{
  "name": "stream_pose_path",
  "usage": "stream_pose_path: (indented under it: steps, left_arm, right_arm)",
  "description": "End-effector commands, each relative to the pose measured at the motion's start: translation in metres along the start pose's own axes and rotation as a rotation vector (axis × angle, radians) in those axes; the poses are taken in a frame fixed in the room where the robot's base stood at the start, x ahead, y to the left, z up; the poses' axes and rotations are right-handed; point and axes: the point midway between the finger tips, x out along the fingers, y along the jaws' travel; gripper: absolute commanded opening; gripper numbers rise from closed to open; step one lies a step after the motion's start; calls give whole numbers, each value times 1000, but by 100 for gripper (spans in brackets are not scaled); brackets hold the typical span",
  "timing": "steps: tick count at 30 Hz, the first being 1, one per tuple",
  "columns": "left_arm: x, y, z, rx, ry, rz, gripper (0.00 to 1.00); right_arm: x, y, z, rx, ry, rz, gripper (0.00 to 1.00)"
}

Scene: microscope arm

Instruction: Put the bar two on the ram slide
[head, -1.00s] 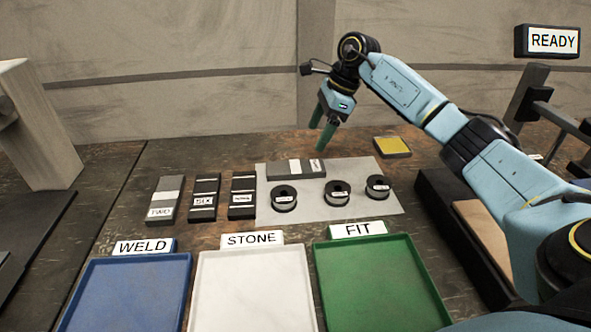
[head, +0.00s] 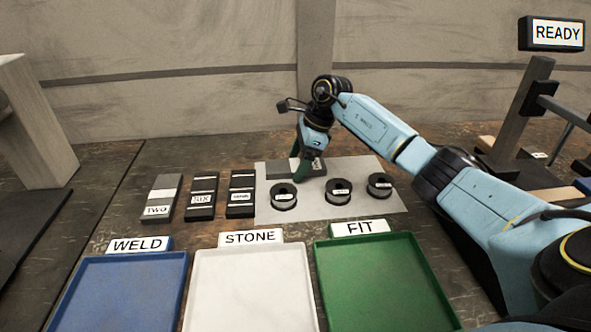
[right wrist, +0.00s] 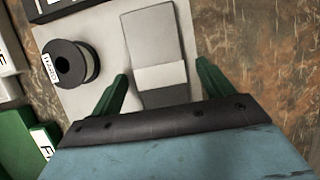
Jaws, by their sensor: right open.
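Bar two (head: 162,198), grey with a white band and a "TWO" label, lies flat at the left end of a row of bars. My right gripper (head: 309,172) is over the white sheet, right of that row, at another grey bar (head: 284,171) with a pale band. In the right wrist view my right gripper (right wrist: 162,72) is open, with one green finger on each side of this grey bar (right wrist: 152,38); I cannot tell whether they touch it. I cannot surely tell which structure is the ram slide. My left gripper is not in view.
Two dark bars (head: 202,197) (head: 241,195) lie beside bar two. Several dark spools stand on the white sheet (head: 390,208). Blue (head: 80,305), white (head: 205,300) and green (head: 330,290) trays line the front. A post with a rail (head: 525,105) stands at right under a READY sign (head: 557,34).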

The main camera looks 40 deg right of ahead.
Motion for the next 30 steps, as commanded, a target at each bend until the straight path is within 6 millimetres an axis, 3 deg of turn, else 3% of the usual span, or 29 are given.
stream_pose_path:
  steps: [3, 21, 30]
  left_arm:
    - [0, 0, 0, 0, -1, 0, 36]
    - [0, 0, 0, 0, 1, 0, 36]
    - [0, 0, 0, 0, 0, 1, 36]
  right_arm:
    - [0, 0, 0, 0, 0, 0, 79]
    - [-1, 0, 0, 0, -1, 0, 0]
    - [-4, -1, 2, -3, -7, -5, 0]
